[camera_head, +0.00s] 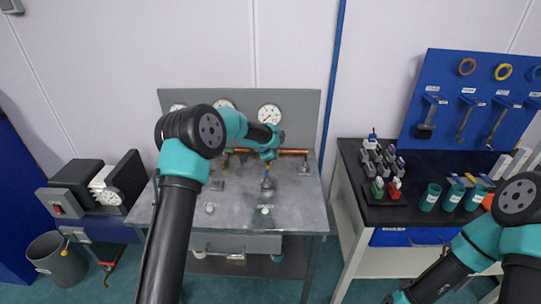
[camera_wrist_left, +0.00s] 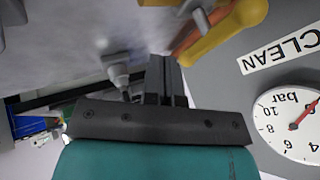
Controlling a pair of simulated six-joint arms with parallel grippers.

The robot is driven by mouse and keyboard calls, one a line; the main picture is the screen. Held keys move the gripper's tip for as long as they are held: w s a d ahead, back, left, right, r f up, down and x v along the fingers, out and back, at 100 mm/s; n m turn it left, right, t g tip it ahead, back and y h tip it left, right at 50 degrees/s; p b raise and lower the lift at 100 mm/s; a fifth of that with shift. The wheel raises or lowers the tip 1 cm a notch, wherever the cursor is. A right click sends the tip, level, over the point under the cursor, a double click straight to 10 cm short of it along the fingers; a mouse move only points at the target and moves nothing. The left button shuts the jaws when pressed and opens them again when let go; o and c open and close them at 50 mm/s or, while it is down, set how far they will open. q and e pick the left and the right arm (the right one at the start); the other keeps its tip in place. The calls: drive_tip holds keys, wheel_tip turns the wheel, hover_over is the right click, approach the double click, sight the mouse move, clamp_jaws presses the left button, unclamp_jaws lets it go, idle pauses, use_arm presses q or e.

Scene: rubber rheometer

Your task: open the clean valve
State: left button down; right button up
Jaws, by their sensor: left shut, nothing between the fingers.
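In the left wrist view, a yellow valve handle (camera_wrist_left: 232,32) shows at the top beside the CLEAN label (camera_wrist_left: 281,50), with part of an orange-copper pipe (camera_wrist_left: 186,36). My left gripper (camera_wrist_left: 166,62) is shut and empty, its fingers apart from the handle in the picture, left of and below it. In the head view, my left gripper (camera_head: 270,156) is at the right part of the bench's back panel, in front of the copper pipe (camera_head: 293,151), and its wrist hides most of the clean valve. My right gripper is out of view; only its arm shows at bottom right.
Gauges stand on the grey panel (camera_head: 300,105), one (camera_head: 269,114) just above my left gripper. Small fittings (camera_head: 266,184) stand on the metal bench top (camera_head: 235,200). A black-topped table (camera_head: 370,212) with cups and blocks is to the right.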

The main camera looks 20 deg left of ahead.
use_arm(q)
drive_tip(key=shift+w+a, duration=0.15)
drive_tip(key=shift+w, duration=0.5)
drive_tip(key=shift+w+a, duration=0.15)
drive_tip(key=shift+w, duration=0.5)
drive_tip(key=shift+d, duration=0.1)
